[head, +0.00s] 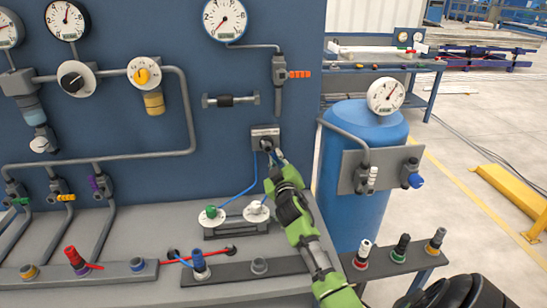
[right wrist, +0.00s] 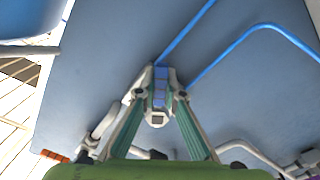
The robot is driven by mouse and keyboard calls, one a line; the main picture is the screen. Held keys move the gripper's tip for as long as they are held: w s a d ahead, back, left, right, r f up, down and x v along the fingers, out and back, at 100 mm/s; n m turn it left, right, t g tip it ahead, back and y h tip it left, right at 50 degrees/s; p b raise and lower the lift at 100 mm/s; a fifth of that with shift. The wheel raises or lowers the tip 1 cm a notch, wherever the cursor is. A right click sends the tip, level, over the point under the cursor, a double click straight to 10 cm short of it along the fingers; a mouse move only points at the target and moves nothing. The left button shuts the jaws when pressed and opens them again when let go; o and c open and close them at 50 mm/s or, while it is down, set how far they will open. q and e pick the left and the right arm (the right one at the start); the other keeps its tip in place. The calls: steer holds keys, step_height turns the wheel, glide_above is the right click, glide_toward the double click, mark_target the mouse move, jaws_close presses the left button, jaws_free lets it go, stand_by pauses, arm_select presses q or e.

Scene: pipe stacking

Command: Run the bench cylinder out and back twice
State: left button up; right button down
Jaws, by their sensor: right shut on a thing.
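A low grey cylinder-like unit (head: 236,230) lies on the bench, with a green-topped round fitting (head: 211,214) at its left and a white-topped one (head: 256,211) at its right. I see no rod clearly. A blue hose (head: 240,191) rises from it to a small grey valve box (head: 265,131) on the blue panel. My right gripper (head: 272,154) is at this box and covers its lower right part. In the right wrist view my right gripper (right wrist: 160,98) is shut on a small blue piece (right wrist: 160,80) at the valve. My left gripper is out of view.
A blue tank (head: 365,175) with a gauge (head: 385,96) stands right of the panel. Gauges, valves and grey pipes (head: 120,158) cover the panel's left part. Coloured fittings (head: 76,260) stand along the bench's front edge. A yellow floor barrier (head: 512,192) lies at the right.

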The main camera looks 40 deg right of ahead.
steer(key=shift+s+d+r+n, duration=0.1)
steer(key=shift+d+r+n, duration=0.1)
steer(key=shift+r+n, duration=0.15)
steer(key=shift+n, duration=0.25)
steer(key=c, duration=2.1)
jaws_free()
steer(key=shift+d+f, duration=0.1)
steer(key=shift+f, duration=0.1)
steer(key=v, duration=1.2)
